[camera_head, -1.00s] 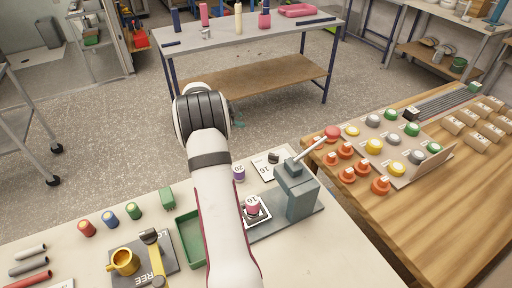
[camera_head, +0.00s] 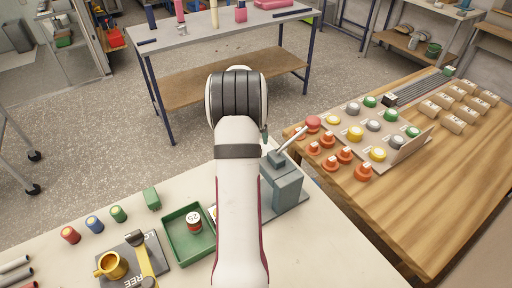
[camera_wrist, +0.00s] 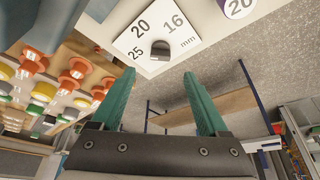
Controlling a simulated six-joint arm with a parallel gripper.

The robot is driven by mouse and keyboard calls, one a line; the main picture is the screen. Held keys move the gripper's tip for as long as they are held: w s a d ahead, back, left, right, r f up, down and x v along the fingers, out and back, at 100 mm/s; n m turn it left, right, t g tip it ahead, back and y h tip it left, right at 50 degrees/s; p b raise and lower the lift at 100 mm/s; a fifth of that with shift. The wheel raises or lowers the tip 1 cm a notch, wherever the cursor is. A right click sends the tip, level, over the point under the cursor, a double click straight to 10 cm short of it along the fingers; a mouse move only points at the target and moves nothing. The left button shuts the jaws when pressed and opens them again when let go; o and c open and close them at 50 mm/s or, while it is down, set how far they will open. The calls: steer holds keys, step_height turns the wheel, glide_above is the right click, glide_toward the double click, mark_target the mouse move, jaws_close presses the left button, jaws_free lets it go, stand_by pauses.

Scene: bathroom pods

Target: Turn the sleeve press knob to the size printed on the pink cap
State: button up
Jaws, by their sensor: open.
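The knob (camera_wrist: 160,50) is a small dark piece on a white dial plate (camera_wrist: 135,42) printed 25, 20, 16 and mm, seen in the wrist view. I cannot tell which number it points to. My gripper (camera_wrist: 157,80) is open and empty, its two green fingers apart, with the knob beyond and between the tips. In the head view my arm hides most of the gripper, the dial and the pink cap. The grey-blue sleeve press (camera_head: 285,185) stands just right of my arm, its pale lever raised to the right.
A purple cap marked 20 (camera_wrist: 238,6) lies beside the dial plate. A wooden table (camera_head: 430,215) with coloured buttons stands to the right.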

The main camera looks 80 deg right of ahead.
steer(key=x, duration=0.8)
steer(key=shift+d+f, duration=0.25)
steer(key=shift+f, duration=0.1)
jaws_close()
